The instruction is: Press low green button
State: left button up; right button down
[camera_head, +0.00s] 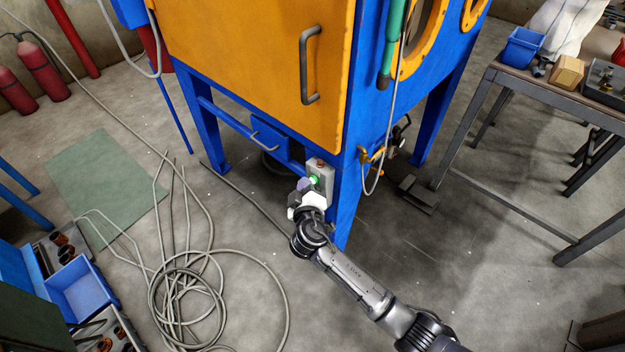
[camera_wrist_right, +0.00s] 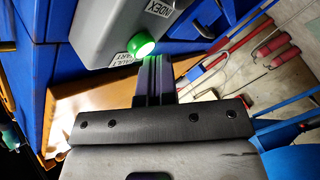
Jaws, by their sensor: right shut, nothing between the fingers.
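The green button (camera_head: 314,180) glows on a small grey control box (camera_head: 322,172) on the blue leg of the blasting cabinet. In the right wrist view the lit green button (camera_wrist_right: 141,45) stands out from the grey box (camera_wrist_right: 100,28), next to a partly hidden label. My right gripper (camera_head: 303,186) is at the box, just left of the button. In the right wrist view my right gripper's fingers (camera_wrist_right: 155,62) are together and empty, with their tips close to the button; I cannot tell whether they touch it. My left gripper is not in view.
The orange and blue cabinet (camera_head: 255,60) stands over the box. A foot pedal (camera_head: 418,194) lies right of its leg. A metal table (camera_head: 540,88) stands at right.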

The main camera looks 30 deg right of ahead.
jog(key=shift+s+a, duration=0.25)
jog(key=shift+a, duration=0.3)
jog(key=shift+a, duration=0.1)
jog(key=shift+s+a, duration=0.3)
jog(key=shift+a, duration=0.45)
jog(key=shift+s+a, duration=0.3)
jog(key=shift+a, duration=0.45)
jog(key=shift+s+a, duration=0.3)
jog(key=shift+a, duration=0.45)
